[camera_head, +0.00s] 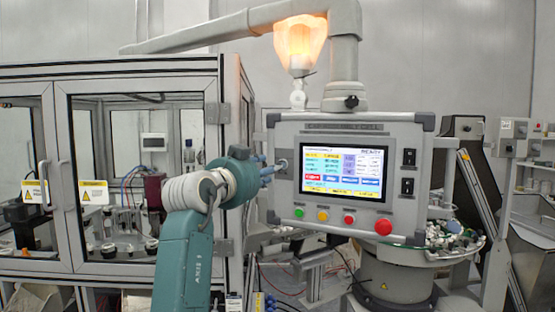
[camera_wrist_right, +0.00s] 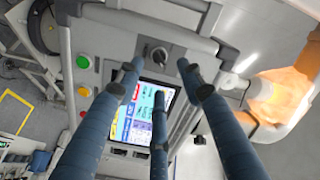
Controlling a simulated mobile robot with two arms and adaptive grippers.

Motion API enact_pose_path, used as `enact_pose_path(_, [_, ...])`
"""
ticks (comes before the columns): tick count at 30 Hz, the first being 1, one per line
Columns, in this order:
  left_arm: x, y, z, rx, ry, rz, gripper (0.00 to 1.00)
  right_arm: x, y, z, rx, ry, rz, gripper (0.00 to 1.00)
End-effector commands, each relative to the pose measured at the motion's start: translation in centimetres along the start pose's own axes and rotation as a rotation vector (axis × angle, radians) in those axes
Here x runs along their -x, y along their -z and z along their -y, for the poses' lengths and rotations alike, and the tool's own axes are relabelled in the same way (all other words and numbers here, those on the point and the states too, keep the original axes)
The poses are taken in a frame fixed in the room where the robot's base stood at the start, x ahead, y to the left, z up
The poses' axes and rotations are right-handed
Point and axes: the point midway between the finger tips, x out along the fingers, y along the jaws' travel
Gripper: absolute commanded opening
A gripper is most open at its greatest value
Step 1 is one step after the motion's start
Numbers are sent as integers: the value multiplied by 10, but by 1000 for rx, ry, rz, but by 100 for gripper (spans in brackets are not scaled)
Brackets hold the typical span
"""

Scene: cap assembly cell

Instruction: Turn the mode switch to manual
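The control panel (camera_head: 290,207) carries a lit screen (camera_head: 340,172). A dark rotary switch (camera_head: 283,164) sits at the panel's left side, partly hidden by my gripper. In the right wrist view it is a black knob (camera_wrist_right: 157,54) on a grey plate. My right gripper (camera_head: 271,170) is in front of the panel's left edge, its fingers pointing at the switch. In the right wrist view its fingers (camera_wrist_right: 157,76) are spread apart around the line to the knob, with nothing between them. Contact cannot be told. The switch's labels and setting are unreadable. My left gripper is not in view.
Green (camera_head: 323,215), yellow and red buttons line the panel's lower edge, with a larger red button (camera_head: 383,227) at right. Two black switches (camera_head: 409,157) sit right of the screen. A glazed cabinet (camera_head: 62,161) stands left. A lit lamp (camera_head: 300,42) hangs above.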

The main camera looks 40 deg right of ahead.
Motion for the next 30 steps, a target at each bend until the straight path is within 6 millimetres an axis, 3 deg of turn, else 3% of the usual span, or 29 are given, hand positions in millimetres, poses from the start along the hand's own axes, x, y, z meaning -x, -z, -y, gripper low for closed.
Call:
enact_pose_path(1, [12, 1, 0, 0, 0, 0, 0, -11, 5, 4, 3, -2, -2, 38])
enact_pose_path(9, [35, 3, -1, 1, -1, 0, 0, -53, 2, 3, 4, 0, 0, 38])
enact_pose_path(22, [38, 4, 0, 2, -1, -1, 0, -64, 0, 0, 1, 1, 0, 38])
enact_pose_path(28, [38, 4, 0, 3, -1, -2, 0, -64, 0, 0, 1, 2, 0, 0])
enact_pose_path(30, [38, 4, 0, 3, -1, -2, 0, -64, 0, 1, 1, 2, 0, 0])
